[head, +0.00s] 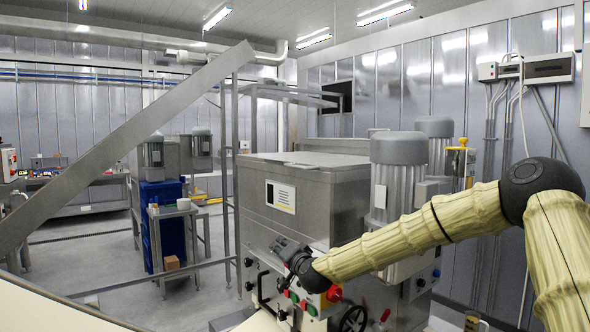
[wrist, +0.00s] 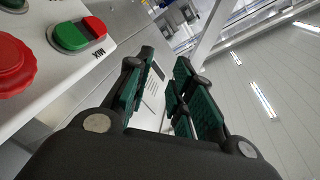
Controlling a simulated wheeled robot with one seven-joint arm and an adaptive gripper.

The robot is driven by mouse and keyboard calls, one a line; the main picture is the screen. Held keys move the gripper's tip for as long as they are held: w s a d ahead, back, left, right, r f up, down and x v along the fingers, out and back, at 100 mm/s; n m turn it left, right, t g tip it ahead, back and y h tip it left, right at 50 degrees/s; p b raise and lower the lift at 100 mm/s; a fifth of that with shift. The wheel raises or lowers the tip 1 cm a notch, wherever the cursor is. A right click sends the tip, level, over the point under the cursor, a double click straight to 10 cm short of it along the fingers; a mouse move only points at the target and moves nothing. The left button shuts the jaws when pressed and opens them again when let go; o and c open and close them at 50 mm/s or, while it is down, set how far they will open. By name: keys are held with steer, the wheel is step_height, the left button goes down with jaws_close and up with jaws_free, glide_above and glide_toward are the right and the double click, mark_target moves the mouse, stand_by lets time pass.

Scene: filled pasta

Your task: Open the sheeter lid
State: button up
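The sheeter is probably the large steel machine (head: 320,205) in the middle of the head view. Its flat top cover (head: 305,160), which looks like the lid, lies level and closed. My gripper (head: 279,243) is in front of the machine's lower front, above its control panel and well below the top cover. In the wrist view, the two green-padded fingers of my gripper (wrist: 168,90) stand apart with nothing held between them. A white label plate (head: 281,196) is on the machine's front; part of it seems to show between the fingers.
A red knob (wrist: 15,66) and a green-and-red button marked MIX (wrist: 77,35) are close left of my gripper in the wrist view. A black handwheel (head: 352,319) is low on the machine. A grey motor (head: 398,180) stands at its right. A slanted steel beam (head: 125,135) crosses the left.

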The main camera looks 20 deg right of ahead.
mark_target(295, 167)
steer(key=w+d+r+m+t+h+p, duration=0.15)
steer(key=d+r, duration=0.25)
steer(key=r, duration=0.7)
steer(key=d+r+m+t+h, duration=0.15)
steer(key=d+r, duration=0.25)
steer(key=r, duration=0.7)
steer(key=shift+y, duration=0.5)
steer(key=w+p, duration=0.1)
steer(key=w, duration=0.2)
steer(key=w+r+p, duration=0.1)
steer(key=w+p, duration=0.1)
steer(key=w, duration=0.2)
steer(key=w+p, duration=0.1)
steer(key=w, duration=0.2)
steer(key=shift+w+r+p, duration=0.3)
steer(key=shift+w, duration=0.05)
steer(key=shift+a, duration=0.1)
jaws_close()
